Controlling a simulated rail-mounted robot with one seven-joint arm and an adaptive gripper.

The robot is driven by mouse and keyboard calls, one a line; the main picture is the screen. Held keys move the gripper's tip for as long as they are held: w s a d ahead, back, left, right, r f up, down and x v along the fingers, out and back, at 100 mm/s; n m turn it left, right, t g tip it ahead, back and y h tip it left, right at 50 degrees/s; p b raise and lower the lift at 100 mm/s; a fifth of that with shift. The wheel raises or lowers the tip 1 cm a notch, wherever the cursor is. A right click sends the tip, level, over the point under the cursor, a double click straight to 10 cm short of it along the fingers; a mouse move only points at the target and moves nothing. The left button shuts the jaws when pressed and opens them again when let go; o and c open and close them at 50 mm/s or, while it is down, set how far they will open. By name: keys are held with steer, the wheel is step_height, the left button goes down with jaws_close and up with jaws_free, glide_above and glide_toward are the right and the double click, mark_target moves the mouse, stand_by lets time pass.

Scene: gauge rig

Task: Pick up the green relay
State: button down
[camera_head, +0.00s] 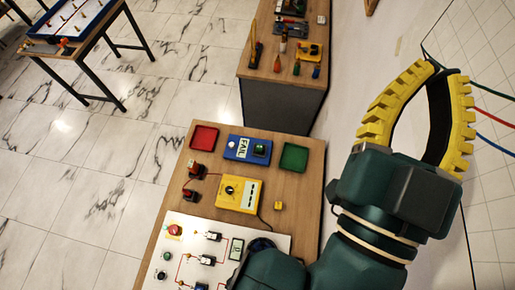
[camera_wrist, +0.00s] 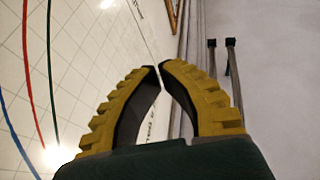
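A small dark block with a green top, which looks like the green relay (camera_head: 260,149), sits on the right part of a blue box (camera_head: 237,154) with a "FAIL" display, on the wooden bench. My gripper (camera_head: 445,68) is raised at the right of the head view, well away from the relay. Its two yellow ribbed fingers curve in so that their tips nearly meet, with nothing held between them.
A red tray (camera_head: 204,137) and a green tray (camera_head: 294,157) flank the blue box. A yellow meter (camera_head: 237,193), a small yellow block (camera_head: 278,205) and a white circuit panel (camera_head: 205,245) are nearer. A second bench (camera_head: 284,80) with tools stands behind. Cables (camera_head: 492,117) hang at right.

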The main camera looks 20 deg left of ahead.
stand_by(0.4)
steer(key=c, duration=0.7)
jaws_free()
